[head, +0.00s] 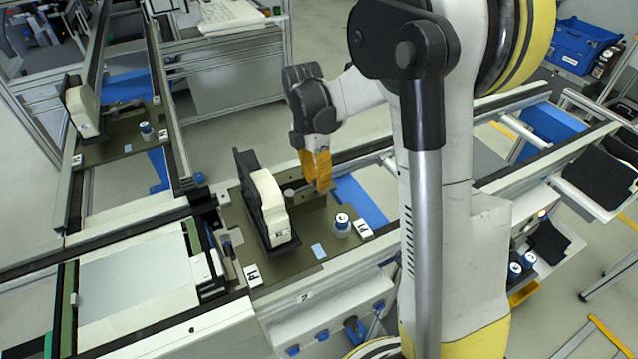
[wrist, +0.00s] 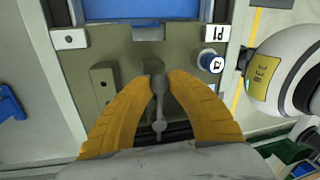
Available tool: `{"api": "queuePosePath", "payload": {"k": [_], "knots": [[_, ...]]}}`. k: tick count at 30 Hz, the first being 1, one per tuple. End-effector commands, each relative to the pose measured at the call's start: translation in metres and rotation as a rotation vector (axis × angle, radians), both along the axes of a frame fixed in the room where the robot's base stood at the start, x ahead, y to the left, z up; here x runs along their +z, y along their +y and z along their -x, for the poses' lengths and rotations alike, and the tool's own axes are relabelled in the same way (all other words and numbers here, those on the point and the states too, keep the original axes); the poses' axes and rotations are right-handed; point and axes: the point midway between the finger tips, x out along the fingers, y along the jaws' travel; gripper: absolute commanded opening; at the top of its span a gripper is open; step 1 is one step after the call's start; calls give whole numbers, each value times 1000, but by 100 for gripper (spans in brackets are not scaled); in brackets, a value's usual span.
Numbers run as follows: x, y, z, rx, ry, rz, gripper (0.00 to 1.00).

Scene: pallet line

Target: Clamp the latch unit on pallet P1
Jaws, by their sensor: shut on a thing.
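Pallet P1 (head: 236,222) sits on the line in the middle of the head view; its olive plate also shows in the wrist view (wrist: 186,46). The latch unit (head: 271,203), a cream-white block, stands upright in a black holder on it. My gripper (head: 318,184) is low over the back right of the pallet, to the right of the unit. The latch unit cannot be made out there.
A blue-capped cylinder (head: 342,224) stands at the pallet's right, near a label block (head: 363,230). A second pallet (head: 122,146) with a similar white unit is at the back left. Conveyor rails (head: 345,262) border the pallet. My arm hides part of the line at right.

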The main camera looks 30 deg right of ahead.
Motion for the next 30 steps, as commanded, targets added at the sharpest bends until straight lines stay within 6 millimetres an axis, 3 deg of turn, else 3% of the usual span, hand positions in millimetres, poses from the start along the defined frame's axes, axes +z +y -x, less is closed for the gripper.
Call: {"api": "queuePosePath", "payload": {"k": [18, 19, 30], "knots": [[0, 0, -4, 41, -1, 0, 0], [0, 0, -4, 40, -1, 0, 29], [3, 0, -4, 40, 0, 0, 32]]}}
